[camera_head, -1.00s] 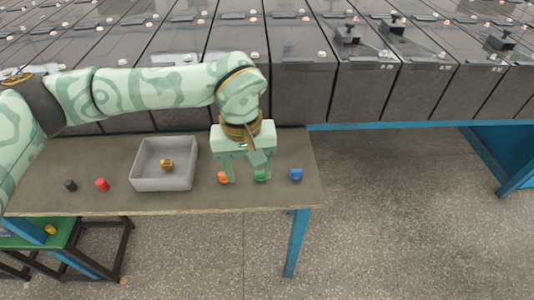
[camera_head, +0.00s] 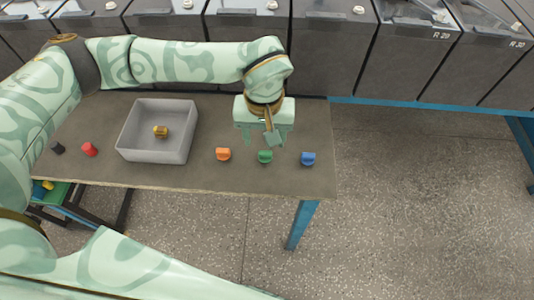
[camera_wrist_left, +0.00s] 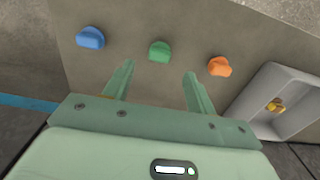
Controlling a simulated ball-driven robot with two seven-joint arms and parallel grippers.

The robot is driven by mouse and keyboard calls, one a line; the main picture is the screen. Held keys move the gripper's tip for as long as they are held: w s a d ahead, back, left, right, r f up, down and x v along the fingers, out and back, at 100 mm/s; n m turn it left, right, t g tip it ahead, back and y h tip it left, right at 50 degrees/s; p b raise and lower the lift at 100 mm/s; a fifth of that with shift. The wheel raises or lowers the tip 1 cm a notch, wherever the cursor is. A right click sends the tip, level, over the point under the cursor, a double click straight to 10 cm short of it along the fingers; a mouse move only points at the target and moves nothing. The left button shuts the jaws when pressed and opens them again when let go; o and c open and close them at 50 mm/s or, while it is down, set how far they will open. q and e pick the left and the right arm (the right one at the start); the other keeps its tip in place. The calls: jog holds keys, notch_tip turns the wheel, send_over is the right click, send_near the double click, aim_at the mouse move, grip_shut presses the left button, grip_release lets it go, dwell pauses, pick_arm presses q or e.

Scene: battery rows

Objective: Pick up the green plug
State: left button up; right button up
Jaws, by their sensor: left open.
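The green plug (camera_head: 265,156) stands on the table between the orange plug (camera_head: 223,154) and the blue plug (camera_head: 308,158). It also shows in the left wrist view (camera_wrist_left: 159,51), beyond and roughly between my fingertips. My left gripper (camera_head: 264,141) is open and empty, over the table just behind the green plug. In the left wrist view its two fingers (camera_wrist_left: 157,70) are spread apart, with nothing between them. My right gripper is not in view; a pale green arm of mine crosses the bottom left of the head view.
A grey bin (camera_head: 185,144) holding a yellow plug (camera_head: 160,131) stands left of the gripper. A red plug (camera_head: 89,149) and a black plug (camera_head: 58,148) are at the table's left. Large dark battery cases (camera_head: 333,60) line the back. The table (camera_head: 215,181) is bare in front of the plugs.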

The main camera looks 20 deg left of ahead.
aim_at(265, 153)
pick_arm(q)
jog(key=shift+f, duration=0.35)
jog(key=f+b, duration=0.1)
jog(key=f, duration=0.1)
jog(key=f+b, duration=0.1)
jog(key=f, duration=0.2)
jog(key=shift+s+d+f+b, duration=0.1)
jog(key=shift+s+d+b, duration=0.1)
jog(key=shift+b, duration=0.1)
jog(key=c, duration=1.1)
